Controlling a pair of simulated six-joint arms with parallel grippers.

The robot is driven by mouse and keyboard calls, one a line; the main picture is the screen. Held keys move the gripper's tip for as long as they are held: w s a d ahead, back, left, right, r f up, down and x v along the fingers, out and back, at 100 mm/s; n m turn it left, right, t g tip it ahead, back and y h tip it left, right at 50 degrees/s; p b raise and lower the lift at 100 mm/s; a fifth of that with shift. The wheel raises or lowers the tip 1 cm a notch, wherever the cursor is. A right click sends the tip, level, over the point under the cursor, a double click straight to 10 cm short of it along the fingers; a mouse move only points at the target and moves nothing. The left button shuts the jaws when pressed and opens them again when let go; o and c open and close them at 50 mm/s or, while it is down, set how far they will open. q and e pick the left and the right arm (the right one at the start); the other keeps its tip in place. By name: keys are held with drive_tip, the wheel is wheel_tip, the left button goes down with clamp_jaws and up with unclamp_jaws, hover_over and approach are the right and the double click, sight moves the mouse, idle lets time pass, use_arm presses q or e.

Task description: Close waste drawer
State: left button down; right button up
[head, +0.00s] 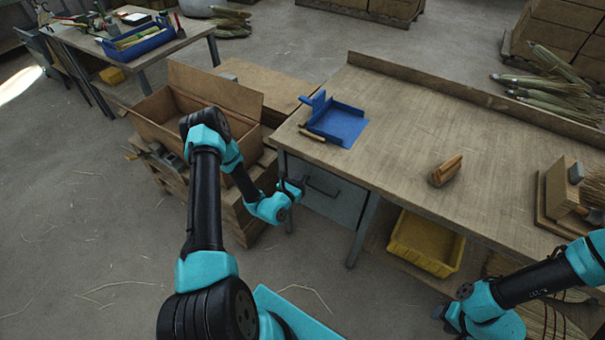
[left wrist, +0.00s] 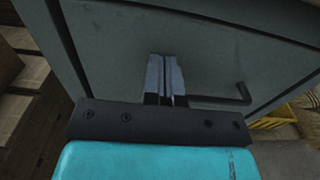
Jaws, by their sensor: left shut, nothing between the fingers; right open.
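The grey waste drawer (head: 342,207) sits under the left end of the workbench, its front looking about level with the cabinet edge. Its dark bar handle (head: 322,190) also shows in the left wrist view (left wrist: 235,98). My left gripper (head: 299,186) is shut and empty, its fingertips (left wrist: 164,65) at the drawer front (left wrist: 230,50), left of most of the handle. I cannot tell whether the tips touch the front. My right gripper (head: 440,313) is open at the lower right, away from the drawer and partly hidden by its own arm.
A yellow bin (head: 425,243) stands below, right of the drawer. An open wooden box (head: 160,113) on pallets stands close to my left arm. The floor at left is mostly clear.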

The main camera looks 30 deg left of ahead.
use_arm(q)
drive_tip(key=s, duration=1)
drive_tip(key=shift+s, duration=0.35)
